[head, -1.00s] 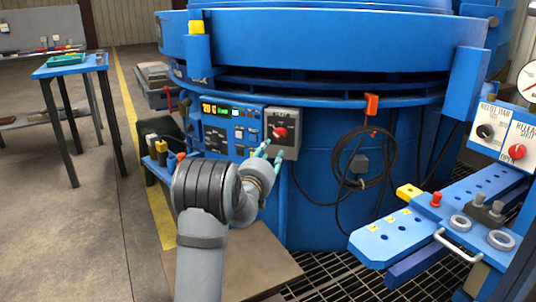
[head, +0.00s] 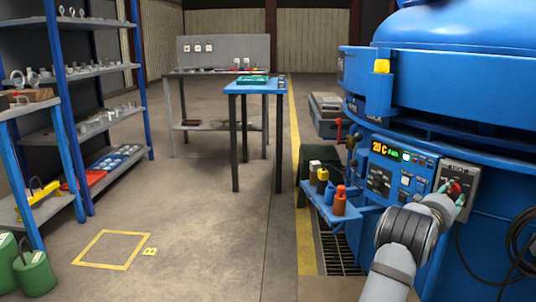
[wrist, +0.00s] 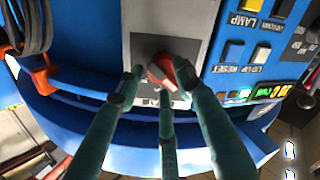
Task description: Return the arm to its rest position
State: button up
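My gripper (head: 457,195) is at the right side of the head view, in front of a grey switch box (head: 473,178) on the blue furnace. My grey arm reaches up to it from the bottom edge. In the wrist view the teal fingers (wrist: 160,95) stand apart around a red rotary knob (wrist: 162,70) on the box. The gripper looks open; whether any fingertip touches the knob cannot be told.
The blue furnace (head: 460,75) fills the right side, with a lit control panel (head: 403,165) beside the switch box. A small shelf with bottles (head: 338,212) juts out left of my arm. A blue table (head: 255,87) and shelving (head: 65,100) stand farther left. The floor between is clear.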

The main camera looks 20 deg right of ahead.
jog(key=shift+a+m, duration=0.25)
jog(key=shift+m, duration=0.15)
jog(key=shift+v, duration=0.85)
